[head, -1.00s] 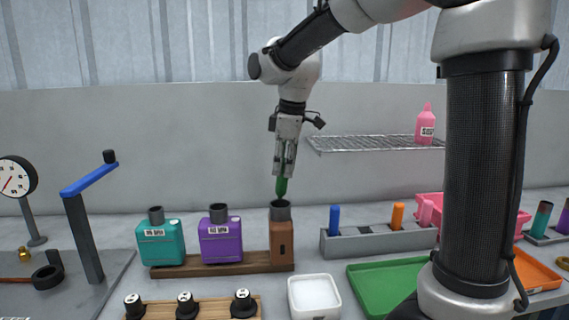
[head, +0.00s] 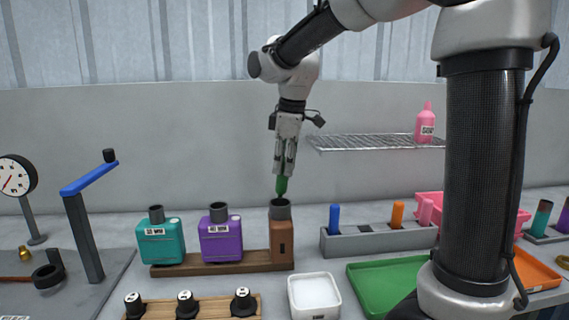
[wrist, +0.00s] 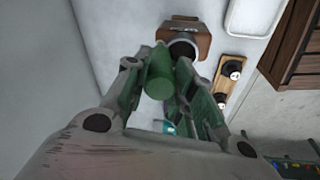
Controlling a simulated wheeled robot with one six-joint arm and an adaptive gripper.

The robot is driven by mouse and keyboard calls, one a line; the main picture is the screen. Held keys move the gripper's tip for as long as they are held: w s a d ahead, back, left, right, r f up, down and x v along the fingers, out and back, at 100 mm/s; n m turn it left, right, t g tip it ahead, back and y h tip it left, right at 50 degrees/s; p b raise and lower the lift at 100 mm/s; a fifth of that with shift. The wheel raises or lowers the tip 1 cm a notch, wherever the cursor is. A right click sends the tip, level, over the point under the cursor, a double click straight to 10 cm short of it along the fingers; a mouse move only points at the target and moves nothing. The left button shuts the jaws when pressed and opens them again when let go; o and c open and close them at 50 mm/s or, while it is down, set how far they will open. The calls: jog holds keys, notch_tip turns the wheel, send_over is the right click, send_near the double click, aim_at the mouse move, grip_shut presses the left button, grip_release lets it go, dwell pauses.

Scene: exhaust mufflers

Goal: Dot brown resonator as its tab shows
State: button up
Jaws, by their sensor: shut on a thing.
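The brown resonator (head: 281,243) stands upright at the right end of a wooden rack (head: 210,268), with a dark round neck on top. A small dark mark shows on its front face; I cannot make out its detail. My gripper (head: 283,176) is shut on a green marker (head: 282,187) that points down just above the neck. In the wrist view the green marker (wrist: 160,75) sits between the fingers, beside the neck of the brown resonator (wrist: 197,40). A teal muffler (head: 161,243) and a purple muffler (head: 221,242) stand to its left.
A grey holder (head: 378,242) with blue and orange markers stands right. A white tray (head: 314,296), a green tray (head: 385,285) and a rack of black knobs (head: 186,304) lie in front. A blue-armed stand (head: 88,220) is left. A wire shelf (head: 370,143) hangs behind.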

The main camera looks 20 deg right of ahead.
jog(key=shift+r, duration=3.4)
